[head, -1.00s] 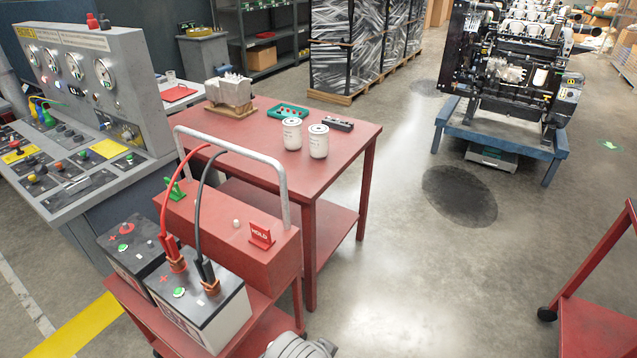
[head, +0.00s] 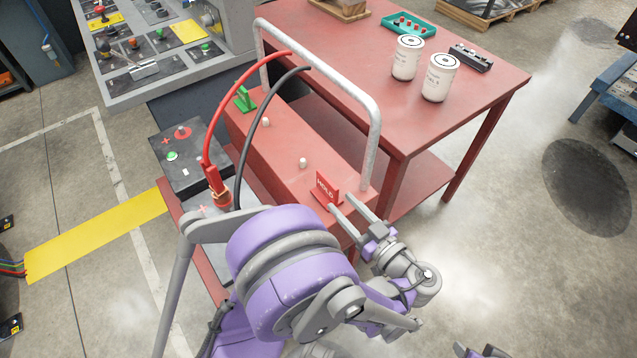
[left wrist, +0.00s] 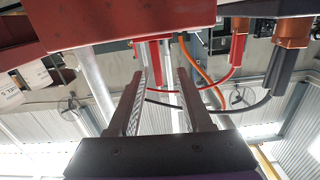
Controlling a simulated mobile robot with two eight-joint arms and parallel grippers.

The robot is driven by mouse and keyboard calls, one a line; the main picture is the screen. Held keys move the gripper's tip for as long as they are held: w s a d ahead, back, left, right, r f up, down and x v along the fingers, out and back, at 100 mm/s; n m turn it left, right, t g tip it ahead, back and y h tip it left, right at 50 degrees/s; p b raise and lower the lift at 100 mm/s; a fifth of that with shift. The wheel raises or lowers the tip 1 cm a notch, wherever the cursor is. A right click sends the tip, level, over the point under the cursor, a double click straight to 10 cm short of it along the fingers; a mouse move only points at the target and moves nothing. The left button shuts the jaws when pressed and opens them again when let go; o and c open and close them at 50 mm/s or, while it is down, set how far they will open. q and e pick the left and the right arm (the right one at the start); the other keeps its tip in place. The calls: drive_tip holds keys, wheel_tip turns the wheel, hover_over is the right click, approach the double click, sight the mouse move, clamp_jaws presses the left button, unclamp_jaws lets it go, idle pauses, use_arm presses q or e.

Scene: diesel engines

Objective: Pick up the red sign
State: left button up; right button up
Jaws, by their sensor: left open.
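The red sign (head: 326,190), lettered HOLD, stands upright on the red box-shaped top of the battery cart. My left gripper (head: 341,203) is open beside its lower right edge, fingers pointing toward it. In the left wrist view, my left gripper (left wrist: 158,70) shows two spread fingers with nothing held. A narrow red strip appears between and beyond their tips, perhaps the sign edge-on. I cannot tell whether a finger touches the sign. A small part of my right gripper (head: 480,351) shows at the bottom edge of the head view; its jaws are unclear.
A grey rail (head: 372,110) arches over the cart's box near the sign. Red cable (head: 213,125) and black cable (head: 250,130) loop over to batteries, partly hidden by my arm. White filters (head: 440,78) stand on the red table (head: 480,110).

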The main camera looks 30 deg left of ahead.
sight(320, 176)
use_arm(q)
drive_tip(key=shift+w+a+n, duration=0.1)
drive_tip(key=shift+a+n, duration=0.2)
drive_tip(key=shift+a, duration=0.1)
drive_tip(key=x, duration=0.9)
drive_tip(key=shift+w+a+r+p, duration=0.3)
drive_tip(key=shift+w+r+p, duration=0.05)
drive_tip(key=shift+w+p, duration=0.05)
clamp_jaws()
